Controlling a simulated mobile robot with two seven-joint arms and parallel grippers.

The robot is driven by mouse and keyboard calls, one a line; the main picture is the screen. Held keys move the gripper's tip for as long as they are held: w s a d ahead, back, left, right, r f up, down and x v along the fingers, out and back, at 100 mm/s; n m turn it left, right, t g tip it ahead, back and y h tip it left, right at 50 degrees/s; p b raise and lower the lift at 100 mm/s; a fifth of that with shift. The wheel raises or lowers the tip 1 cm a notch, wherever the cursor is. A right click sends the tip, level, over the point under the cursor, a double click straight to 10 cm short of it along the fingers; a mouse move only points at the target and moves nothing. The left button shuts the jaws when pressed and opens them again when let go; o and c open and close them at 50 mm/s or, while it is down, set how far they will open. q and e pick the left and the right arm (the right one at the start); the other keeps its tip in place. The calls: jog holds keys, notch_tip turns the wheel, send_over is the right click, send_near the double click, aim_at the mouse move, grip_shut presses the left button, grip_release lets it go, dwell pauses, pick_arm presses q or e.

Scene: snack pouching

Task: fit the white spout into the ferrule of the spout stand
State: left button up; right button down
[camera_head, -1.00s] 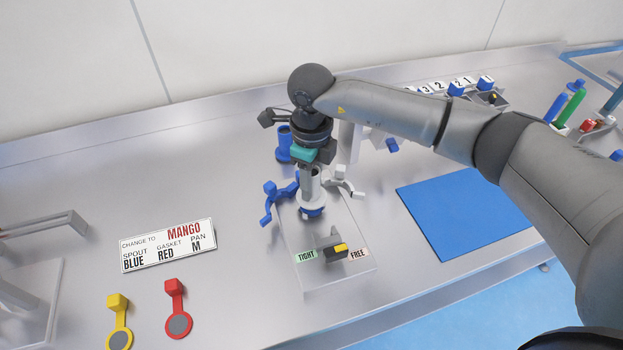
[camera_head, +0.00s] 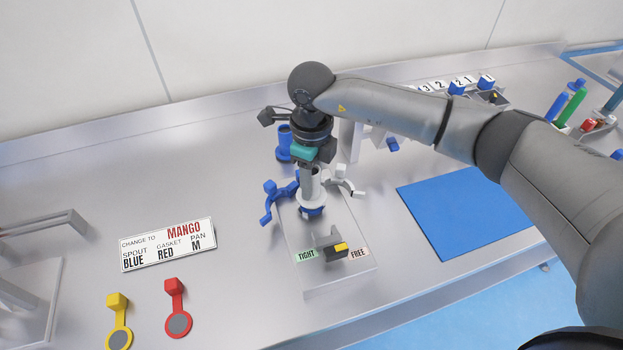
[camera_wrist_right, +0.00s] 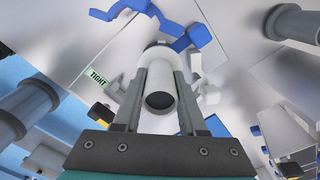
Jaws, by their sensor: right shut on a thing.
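The white spout (camera_wrist_right: 160,80) is a pale tube between the two fingers of my right gripper (camera_wrist_right: 158,92) in the right wrist view, its round open end facing the camera. In the head view my right gripper (camera_head: 311,168) points down over the spout stand (camera_head: 318,272), shut on the spout (camera_head: 311,186). The tube looks roughly upright. Its lower end is at a pale ring (camera_head: 312,202) with blue below it. I cannot tell how deep it sits in the ferrule. My left gripper is not in view.
A blue branched piece (camera_head: 268,207) and a white one (camera_head: 345,183) flank the stand's ring. A yellow-tipped lever (camera_head: 340,247) stands between the TIGHT and FREE labels. A blue mat (camera_head: 465,212) lies right, a sign (camera_head: 168,245) left. Bare table lies between sign and stand.

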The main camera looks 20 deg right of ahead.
jog(key=shift+f+b, duration=0.85)
jog(key=shift+f, duration=0.1)
jog(key=shift+c, duration=1.9)
grip_release()
jog(key=shift+r, duration=0.1)
notch_tip(320, 180, up, 15)
